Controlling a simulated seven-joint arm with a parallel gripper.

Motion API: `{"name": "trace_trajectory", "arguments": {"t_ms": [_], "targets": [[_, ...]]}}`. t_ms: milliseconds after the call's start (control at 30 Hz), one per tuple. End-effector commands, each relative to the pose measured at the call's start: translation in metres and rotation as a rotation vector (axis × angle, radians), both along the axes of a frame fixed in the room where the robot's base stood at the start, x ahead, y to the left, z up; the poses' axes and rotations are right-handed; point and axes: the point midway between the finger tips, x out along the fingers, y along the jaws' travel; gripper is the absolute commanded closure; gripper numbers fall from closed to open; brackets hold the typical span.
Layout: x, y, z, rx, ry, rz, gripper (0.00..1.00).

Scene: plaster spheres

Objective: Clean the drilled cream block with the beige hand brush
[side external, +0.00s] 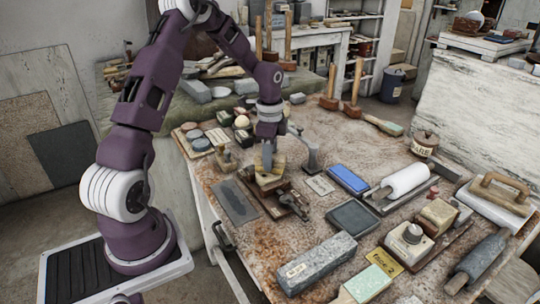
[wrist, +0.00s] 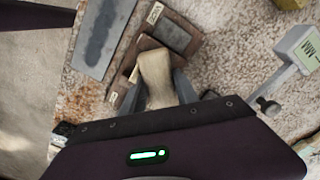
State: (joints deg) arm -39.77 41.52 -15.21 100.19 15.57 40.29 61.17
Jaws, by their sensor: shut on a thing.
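My gripper (side external: 267,162) points down over the near left part of the workbench and is shut on the beige hand brush (side external: 268,181). In the wrist view the brush's pale wooden handle (wrist: 156,75) stands between the two grey fingers (wrist: 160,92). Its bristles are hidden, and I cannot tell whether it touches anything below. A cream block (side external: 438,213) lies at the right of the bench, and a smaller cream piece (side external: 225,158) lies left of my gripper. I see no clear drill holes, so I cannot tell which is the drilled block.
A flat grey slab (side external: 237,200) lies left of the brush; dark wooden pieces (side external: 291,204) lie close on its right. A blue stone (side external: 348,180), a dark square slab (side external: 352,217) and a long grey stone (side external: 316,262) crowd the bench. Bare tabletop (side external: 335,130) shows behind.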

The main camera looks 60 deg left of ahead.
Motion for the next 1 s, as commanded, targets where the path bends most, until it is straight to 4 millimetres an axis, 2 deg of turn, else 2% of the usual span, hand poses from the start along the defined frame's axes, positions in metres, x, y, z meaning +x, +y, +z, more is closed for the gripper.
{"name": "trace_trajectory", "arguments": {"t_ms": [500, 733, 1000], "targets": [[0.016, -0.016, 0.001, 0.001, -0.001, 0.001, 0.96], [0.014, -0.014, 0.000, 0.001, -0.001, 0.001, 0.96], [0.000, 0.000, 0.001, 0.000, 0.000, 0.000, 0.96]]}}
